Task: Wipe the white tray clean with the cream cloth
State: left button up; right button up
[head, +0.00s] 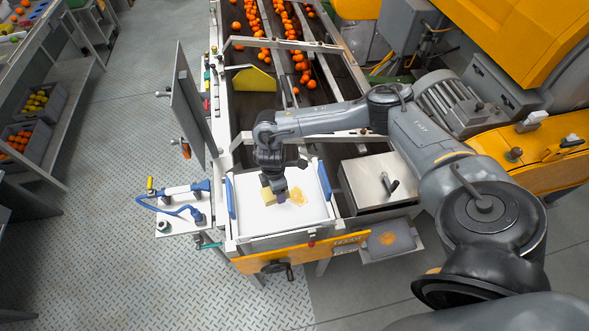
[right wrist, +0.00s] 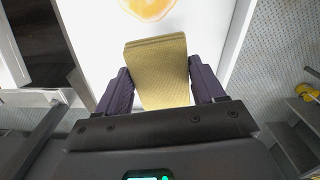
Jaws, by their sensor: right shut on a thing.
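The white tray (head: 257,214) sits at the near end of the machine, with blue handles on its left and right sides. An orange-yellow stain (head: 297,196) lies on its floor, right of my gripper; part of it shows at the top of the right wrist view (right wrist: 148,6). My right gripper (head: 279,197) reaches down over the tray. It is shut on the folded cream cloth (head: 267,196), which shows between both fingers in the right wrist view (right wrist: 158,72). I cannot tell whether the cloth touches the tray. My left gripper is not in view.
A steel box with a handle (head: 377,181) stands right of the tray. A grey upright panel (head: 190,101) rises behind it to the left. A blue-handled hose tool (head: 186,190) lies on a side shelf at left.

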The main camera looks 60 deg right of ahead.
jog(key=s+d+n+b, duration=0.1)
jog(key=d+n+b, duration=0.2)
jog(key=d+n, duration=0.5)
jog(key=m+b, duration=0.1)
jog(key=b, duration=0.5)
send_over(297, 183)
notch_tip(297, 183, down, 5)
jog(key=shift+w, duration=0.15)
jog(key=shift+f+b, duration=0.5)
jog(key=shift+f, duration=0.5)
dwell(0.4)
